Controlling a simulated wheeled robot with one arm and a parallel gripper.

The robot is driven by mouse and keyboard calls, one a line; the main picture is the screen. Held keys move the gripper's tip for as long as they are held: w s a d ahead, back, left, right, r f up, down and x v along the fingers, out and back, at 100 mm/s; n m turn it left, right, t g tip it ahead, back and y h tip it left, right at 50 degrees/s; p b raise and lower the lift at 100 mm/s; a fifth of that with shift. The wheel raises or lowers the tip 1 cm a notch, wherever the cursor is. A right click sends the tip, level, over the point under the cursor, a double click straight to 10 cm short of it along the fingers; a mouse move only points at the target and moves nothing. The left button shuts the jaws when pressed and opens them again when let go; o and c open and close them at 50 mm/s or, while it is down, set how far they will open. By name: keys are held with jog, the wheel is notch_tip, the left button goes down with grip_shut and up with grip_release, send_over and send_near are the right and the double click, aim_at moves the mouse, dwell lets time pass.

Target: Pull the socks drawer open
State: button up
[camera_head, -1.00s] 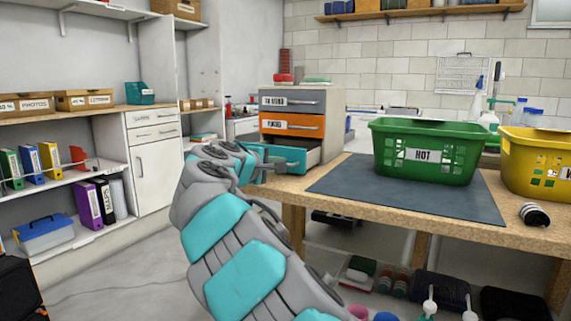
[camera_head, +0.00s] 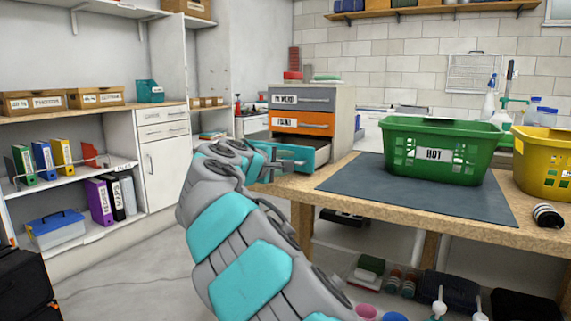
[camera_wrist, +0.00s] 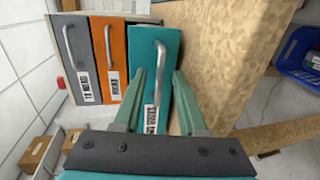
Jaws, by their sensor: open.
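The drawer unit (camera_head: 341,122) stands on the left end of the workbench, with a grey drawer (camera_head: 303,99), an orange drawer (camera_head: 302,121) and a teal bottom drawer (camera_head: 318,157). The teal drawer stands partly out; its label is not clearly readable. In the wrist view its front (camera_wrist: 178,50) carries a silver upright-looking handle (camera_wrist: 160,62). My gripper (camera_wrist: 159,84) is open, with one green finger on each side of the handle's lower part. I cannot tell whether they touch it.
A green basket (camera_head: 443,152) stands on a dark mat (camera_head: 350,187) on the workbench (camera_head: 400,221), right of the drawers. A yellow basket (camera_head: 545,172) is further right. A blue crate (camera_wrist: 303,57) shows in the wrist view. Open floor lies left of my arm.

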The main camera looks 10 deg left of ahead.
jog(key=v, duration=0.7)
jog(key=shift+s, duration=0.35)
jog(key=shift+a+r, duration=0.1)
